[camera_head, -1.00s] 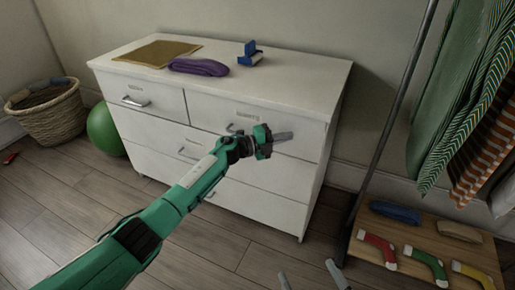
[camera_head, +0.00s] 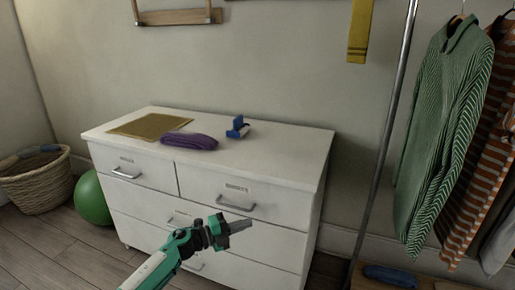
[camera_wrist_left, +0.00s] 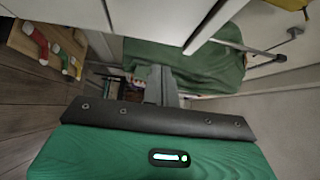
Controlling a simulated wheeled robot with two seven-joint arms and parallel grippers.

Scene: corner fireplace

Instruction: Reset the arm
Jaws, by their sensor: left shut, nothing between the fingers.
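My left arm is green and comes in from the bottom of the head view. My left gripper (camera_head: 240,226) is in front of the white dresser (camera_head: 265,155), below the handle of its upper right drawer. Its fingers point to the right and are shut with nothing held. In the left wrist view the closed fingers (camera_wrist_left: 161,85) point toward the green hanging clothes (camera_wrist_left: 195,65). I cannot tell whether the gripper touches the dresser front. My right gripper is not in view.
On the dresser top are a tan cloth (camera_head: 150,126), a purple folded cloth (camera_head: 190,141) and a blue object (camera_head: 238,128). A green ball (camera_head: 93,200) and a wicker basket (camera_head: 38,183) stand at the left. A metal pole (camera_head: 384,140) and hanging clothes (camera_head: 445,130) are at the right.

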